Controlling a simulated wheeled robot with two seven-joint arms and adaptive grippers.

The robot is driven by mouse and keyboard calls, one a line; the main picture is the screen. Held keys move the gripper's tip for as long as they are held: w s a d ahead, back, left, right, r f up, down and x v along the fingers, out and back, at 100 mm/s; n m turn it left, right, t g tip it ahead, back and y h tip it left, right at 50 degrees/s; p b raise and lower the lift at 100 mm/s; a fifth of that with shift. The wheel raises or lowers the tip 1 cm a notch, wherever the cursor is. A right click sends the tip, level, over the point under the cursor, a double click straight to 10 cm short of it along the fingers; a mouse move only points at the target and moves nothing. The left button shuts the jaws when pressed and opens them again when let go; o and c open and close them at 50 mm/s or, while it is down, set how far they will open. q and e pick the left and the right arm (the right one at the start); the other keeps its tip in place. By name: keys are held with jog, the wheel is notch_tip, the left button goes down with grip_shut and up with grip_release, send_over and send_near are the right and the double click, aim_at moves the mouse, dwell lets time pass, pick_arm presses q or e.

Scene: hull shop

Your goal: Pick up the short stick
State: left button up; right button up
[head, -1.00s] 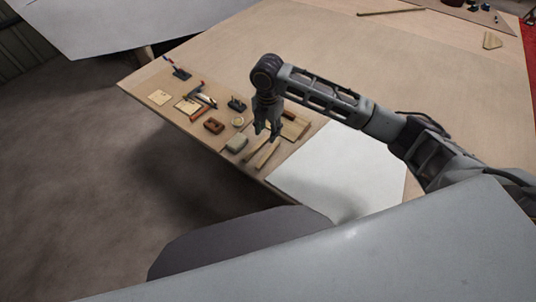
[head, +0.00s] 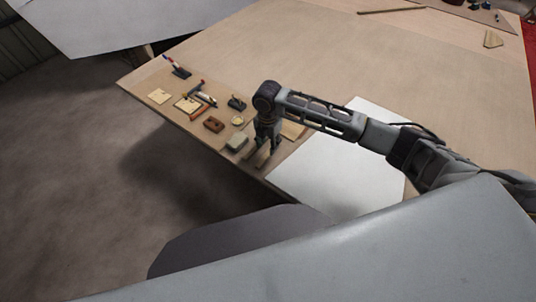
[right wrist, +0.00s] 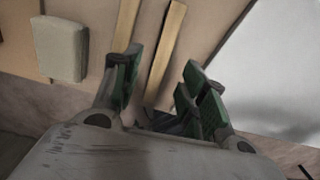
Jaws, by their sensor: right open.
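Two slim wooden sticks lie side by side near the table's front edge. In the right wrist view, one stick (right wrist: 165,52) runs up between the open fingers of my right gripper (right wrist: 160,82). The other stick (right wrist: 126,22) lies to its left, partly hidden behind the left finger. Which stick is shorter I cannot tell for sure, since both are partly covered or cut off. In the head view, my right gripper (head: 265,148) points down over the sticks, open and empty, and hides most of them. My left gripper is not in view.
A pale block (head: 236,141) lies just left of the sticks; it also shows in the right wrist view (right wrist: 60,48). A brown block (head: 213,124) and several small tools lie further left. A white sheet (head: 325,175) lies to the right. The table behind is mostly clear.

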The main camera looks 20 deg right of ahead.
aim_at(268, 154)
dwell(0.3)
jog(key=shift+w+d+f, duration=0.1)
jog(key=shift+d+f, duration=0.1)
jog(key=shift+f, duration=1.1)
jog(key=shift+w+d+f, duration=0.1)
jog(key=shift+d+f, duration=0.05)
jog(key=shift+f, duration=1.15)
jog(key=c, duration=0.9)
